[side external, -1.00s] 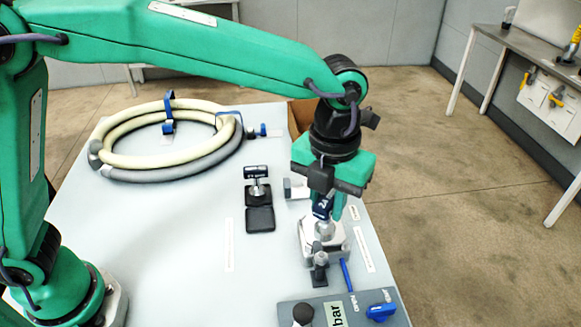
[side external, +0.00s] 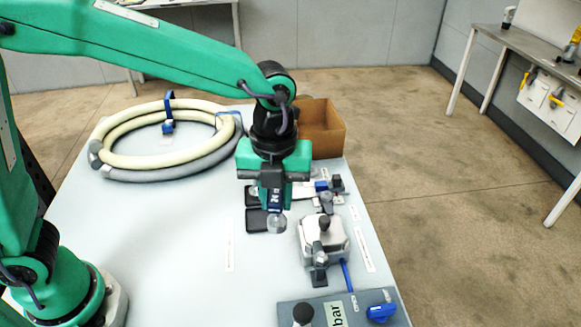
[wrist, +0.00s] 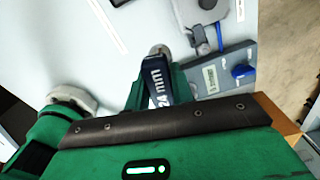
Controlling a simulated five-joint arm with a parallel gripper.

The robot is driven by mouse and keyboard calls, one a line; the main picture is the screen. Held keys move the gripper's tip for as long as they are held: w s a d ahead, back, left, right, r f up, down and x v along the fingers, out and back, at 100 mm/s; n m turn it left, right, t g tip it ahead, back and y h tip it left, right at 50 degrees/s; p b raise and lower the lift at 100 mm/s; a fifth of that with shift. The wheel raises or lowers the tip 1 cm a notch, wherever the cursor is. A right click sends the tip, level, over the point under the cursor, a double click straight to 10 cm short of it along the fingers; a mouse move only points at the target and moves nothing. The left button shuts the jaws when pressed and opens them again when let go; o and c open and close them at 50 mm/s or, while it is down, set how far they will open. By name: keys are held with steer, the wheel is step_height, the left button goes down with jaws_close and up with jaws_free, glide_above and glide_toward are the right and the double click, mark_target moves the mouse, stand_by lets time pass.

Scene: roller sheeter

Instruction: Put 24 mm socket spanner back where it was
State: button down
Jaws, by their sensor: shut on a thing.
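My gripper (side external: 272,188) is shut on the dark blue handle of the 24 mm socket spanner (side external: 277,223). The spanner hangs with its metal socket down, apart from the table as far as I can tell. In the wrist view the handle of the spanner (wrist: 155,84) shows its white "24 mm" marking. A front black pad (side external: 256,221) lies just behind and left of the socket, partly hidden by it. A rear black pad (side external: 250,197) is mostly hidden by my gripper.
A grey metal block with a stud (side external: 322,243) stands right of the spanner. A control panel with a blue knob (side external: 380,312) is at the front. A coiled hose (side external: 115,172) lies back left, and a cardboard box (side external: 322,130) stands behind. The table's left middle (side external: 170,240) is clear.

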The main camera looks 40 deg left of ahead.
steer(key=shift+w+a+f+n, duration=0.35)
steer(key=shift+w+a+f, duration=0.8)
steer(key=shift+a+f, duration=0.8)
steer(key=shift+w+a+f+n, duration=0.4)
steer(key=shift+w+a+f, duration=0.75)
steer(key=shift+a+f, duration=0.8)
steer(key=shift+w+a+f+n, duration=0.35)
steer(key=shift+w+a+f, duration=0.8)
steer(key=shift+a+f, duration=0.8)
steer(key=shift+d+f, duration=0.15)
steer(key=shift+f, duration=0.15)
steer(key=c, duration=1.2)
jaws_free()
step_height(320, 180, up, 12)
steer(key=shift+r, duration=0.15)
